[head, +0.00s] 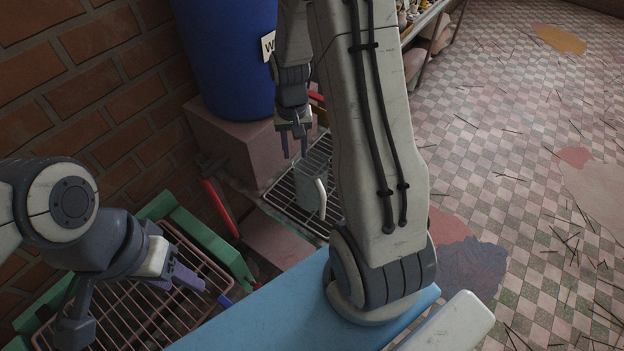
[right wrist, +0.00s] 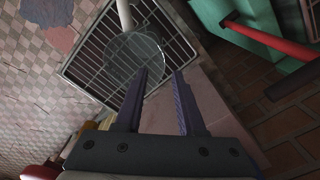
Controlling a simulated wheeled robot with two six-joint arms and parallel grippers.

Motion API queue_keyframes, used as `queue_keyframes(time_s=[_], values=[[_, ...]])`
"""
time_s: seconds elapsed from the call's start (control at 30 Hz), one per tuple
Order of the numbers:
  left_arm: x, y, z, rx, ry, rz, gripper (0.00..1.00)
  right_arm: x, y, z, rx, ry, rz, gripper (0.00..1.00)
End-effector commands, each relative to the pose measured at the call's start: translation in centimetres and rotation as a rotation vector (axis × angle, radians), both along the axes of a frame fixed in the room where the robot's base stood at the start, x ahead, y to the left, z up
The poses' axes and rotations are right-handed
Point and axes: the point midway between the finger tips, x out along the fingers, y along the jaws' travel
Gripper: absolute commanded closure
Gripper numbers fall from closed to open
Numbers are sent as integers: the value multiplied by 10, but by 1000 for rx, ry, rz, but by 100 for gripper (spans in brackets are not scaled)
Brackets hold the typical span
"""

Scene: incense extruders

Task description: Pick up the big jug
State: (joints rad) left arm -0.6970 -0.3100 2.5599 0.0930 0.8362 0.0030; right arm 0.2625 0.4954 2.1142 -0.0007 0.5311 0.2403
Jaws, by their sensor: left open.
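The big jug (head: 309,185) is a grey, see-through vessel with a pale handle. It stands on a metal grate in the middle of the head view, partly hidden by my right arm. In the right wrist view its round rim (right wrist: 135,55) and handle show beyond the fingertips. My right gripper (head: 294,152) is open and empty, pointing down above and just beside the jug; its open fingers (right wrist: 160,75) also show in the right wrist view. My left gripper (head: 178,279) is open and empty at the lower left, over a reddish wire rack.
A blue barrel (head: 228,60) stands on a pinkish block (head: 240,150) behind the jug, against a brick wall. The grate (head: 285,208) lies under the jug. The reddish wire rack (head: 120,312) has a green frame. Tiled floor with scattered sticks lies open to the right.

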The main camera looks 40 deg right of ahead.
Motion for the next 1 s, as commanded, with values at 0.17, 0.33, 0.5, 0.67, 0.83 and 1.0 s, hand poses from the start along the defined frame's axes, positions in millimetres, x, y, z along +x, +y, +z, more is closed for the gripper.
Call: queue_keyframes(time_s=[0.17, 0.33, 0.5, 0.67, 0.83, 1.0], values=[[0, 0, 6, 0, 0, 0, 50, -2, 1, -28, 2, 6, 1, 62], [0, 0, 9, 0, 0, -1, 50, -2, 1, -39, 1, 3, 2, 62], [0, 0, 21, 0, 0, -2, 50, -4, 4, -55, 2, 7, 2, 62], [0, 0, 28, 0, 0, -4, 50, -5, 5, -77, 2, 5, 2, 62], [0, 0, 30, 0, 0, -5, 50, -4, 5, -89, 0, 1, 2, 62], [0, 0, 30, 0, 0, -5, 50, -3, 5, -90, 0, 0, 2, 62]])
